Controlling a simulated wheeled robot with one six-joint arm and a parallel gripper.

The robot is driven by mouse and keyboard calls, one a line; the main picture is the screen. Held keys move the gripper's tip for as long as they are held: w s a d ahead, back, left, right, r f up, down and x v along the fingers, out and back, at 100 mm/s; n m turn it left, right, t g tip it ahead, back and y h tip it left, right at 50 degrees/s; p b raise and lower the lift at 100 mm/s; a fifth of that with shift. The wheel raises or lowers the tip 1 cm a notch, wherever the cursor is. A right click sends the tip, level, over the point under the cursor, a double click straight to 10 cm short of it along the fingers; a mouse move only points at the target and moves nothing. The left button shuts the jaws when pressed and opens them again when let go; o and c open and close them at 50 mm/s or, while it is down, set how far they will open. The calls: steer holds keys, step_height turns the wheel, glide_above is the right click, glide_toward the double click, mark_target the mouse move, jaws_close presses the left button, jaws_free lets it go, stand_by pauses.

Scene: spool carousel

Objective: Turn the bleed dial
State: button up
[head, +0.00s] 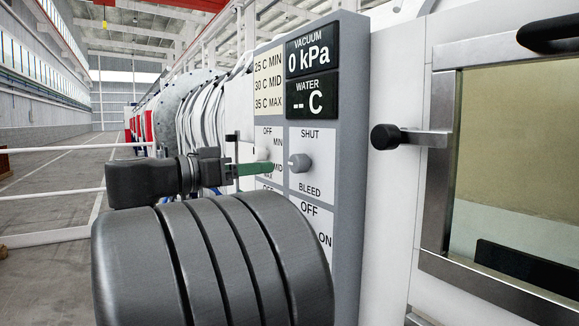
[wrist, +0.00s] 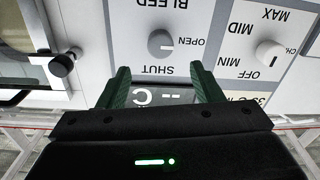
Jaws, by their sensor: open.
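The bleed dial (head: 300,162) is a small grey round knob on a white plate, with SHUT printed above it and BLEED below. In the wrist view, which is upside down, the dial (wrist: 161,43) shows beyond the fingertips and centred between them, with OPEN beside it. Its pointer direction is too small to read surely. My gripper (head: 266,168) is at the left of the dial in the head view, its green fingers towards the panel. In the wrist view my gripper (wrist: 160,70) is open and empty, its fingers apart from the dial.
A second knob (wrist: 269,53) with OFF, MIN, MID and MAX sits beside the dial. The display (head: 311,72) reads vacuum 0 kPa and water "-- C". A black-knobbed door handle (head: 386,137) sticks out at right, beside a window (head: 520,150). A white rail (head: 50,194) runs at left.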

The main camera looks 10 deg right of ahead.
mark_target(293, 164)
steer(key=x, duration=0.9)
steer(key=shift+w+d, duration=0.1)
steer(key=shift+d, duration=0.3)
steer(key=c, duration=1)
